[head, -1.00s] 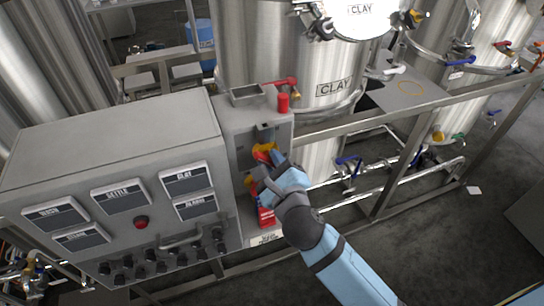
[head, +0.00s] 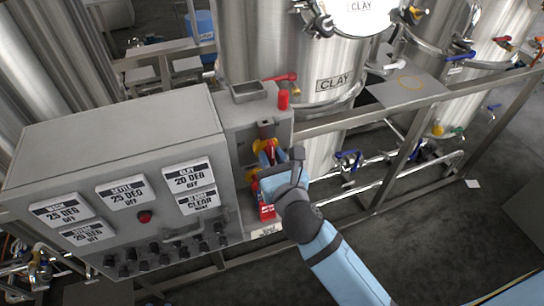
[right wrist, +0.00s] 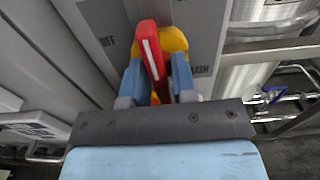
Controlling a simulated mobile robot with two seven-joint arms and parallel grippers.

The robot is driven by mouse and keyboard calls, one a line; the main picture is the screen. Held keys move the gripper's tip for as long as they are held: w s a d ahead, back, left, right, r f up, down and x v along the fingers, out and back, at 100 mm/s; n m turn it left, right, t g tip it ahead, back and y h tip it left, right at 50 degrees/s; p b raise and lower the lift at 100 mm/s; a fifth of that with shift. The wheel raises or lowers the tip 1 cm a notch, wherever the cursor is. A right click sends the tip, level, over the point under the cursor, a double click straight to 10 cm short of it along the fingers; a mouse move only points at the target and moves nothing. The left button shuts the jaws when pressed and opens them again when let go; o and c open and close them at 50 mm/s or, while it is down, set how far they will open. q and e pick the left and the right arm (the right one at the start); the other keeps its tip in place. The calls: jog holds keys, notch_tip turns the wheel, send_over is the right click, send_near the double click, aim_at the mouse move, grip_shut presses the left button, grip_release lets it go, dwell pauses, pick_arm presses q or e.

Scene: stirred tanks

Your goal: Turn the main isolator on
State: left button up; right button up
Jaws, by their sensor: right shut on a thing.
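The main isolator is a red handle (right wrist: 151,48) on a yellow round base (right wrist: 175,40), on the grey side panel (right wrist: 198,22). In the right wrist view the handle stands nearly upright with a slight tilt. My right gripper (right wrist: 157,76) has its blue fingers on both sides of the handle and is shut on it. My left gripper is not in view.
The grey control cabinet (head: 110,130) has several lit displays (head: 188,178), a red button (head: 144,217) and black knobs. A red lamp (head: 283,99) stands on top of the isolator box. The steel CLAY tank (head: 290,50) and frame rails stand close behind. Open floor lies right.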

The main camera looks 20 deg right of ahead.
jog(key=shift+r, duration=0.15)
dwell(0.3)
jog(key=o, duration=0.7)
jog(key=shift+w, duration=0.1)
notch_tip(320, 180, up, 20)
jog(key=p, duration=0.1)
